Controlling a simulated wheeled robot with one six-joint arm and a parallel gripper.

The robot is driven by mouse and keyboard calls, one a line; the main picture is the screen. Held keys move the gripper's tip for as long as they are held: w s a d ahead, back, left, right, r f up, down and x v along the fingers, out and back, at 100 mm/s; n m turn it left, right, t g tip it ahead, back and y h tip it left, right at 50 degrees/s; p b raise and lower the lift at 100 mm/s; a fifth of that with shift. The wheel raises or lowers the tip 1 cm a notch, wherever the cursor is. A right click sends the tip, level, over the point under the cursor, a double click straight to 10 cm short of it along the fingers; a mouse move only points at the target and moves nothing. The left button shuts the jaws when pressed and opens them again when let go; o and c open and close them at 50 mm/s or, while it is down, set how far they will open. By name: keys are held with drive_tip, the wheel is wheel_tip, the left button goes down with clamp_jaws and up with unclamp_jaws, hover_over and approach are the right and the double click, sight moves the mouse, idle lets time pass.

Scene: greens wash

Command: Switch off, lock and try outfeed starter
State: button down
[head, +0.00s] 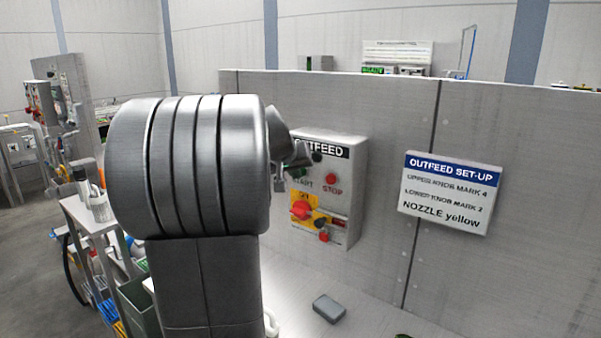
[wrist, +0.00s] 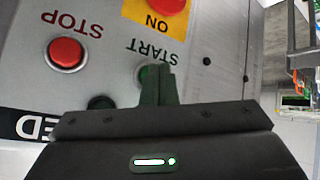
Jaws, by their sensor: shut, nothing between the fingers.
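The outfeed starter (head: 352,195) is a grey box on the wall panel in the head view. Its red rotary switch (head: 300,209) sits on a yellow plate, with a smaller red item (head: 323,236) below that I cannot identify. The red STOP button (head: 331,178) also shows in the wrist view (wrist: 67,53). My gripper (head: 279,184) is shut and empty at the box's left side. In the wrist view its fingertips (wrist: 158,70) overlap the green START button (wrist: 143,76); I cannot tell whether they touch. The switch (wrist: 168,6) is cut off by that view's edge.
A white OUTFEED SET-UP sign (head: 449,193) hangs right of the starter. A grey block (head: 329,308) lies on the pale surface below. A cart (head: 95,215) with containers stands at the left. My arm hides much of the middle.

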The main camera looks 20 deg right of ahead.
drive_tip(key=shift+w+d, duration=0.1)
idle(0.5)
drive_tip(key=shift+s+a+b, duration=0.5)
drive_tip(key=shift+a, duration=0.15)
drive_tip(key=s+a+b, duration=0.1)
drive_tip(key=a, duration=0.1)
drive_tip(key=s+a+b, duration=0.1)
drive_tip(key=s+a, duration=0.1)
idle(0.4)
drive_tip(key=shift+d, duration=0.1)
idle(0.3)
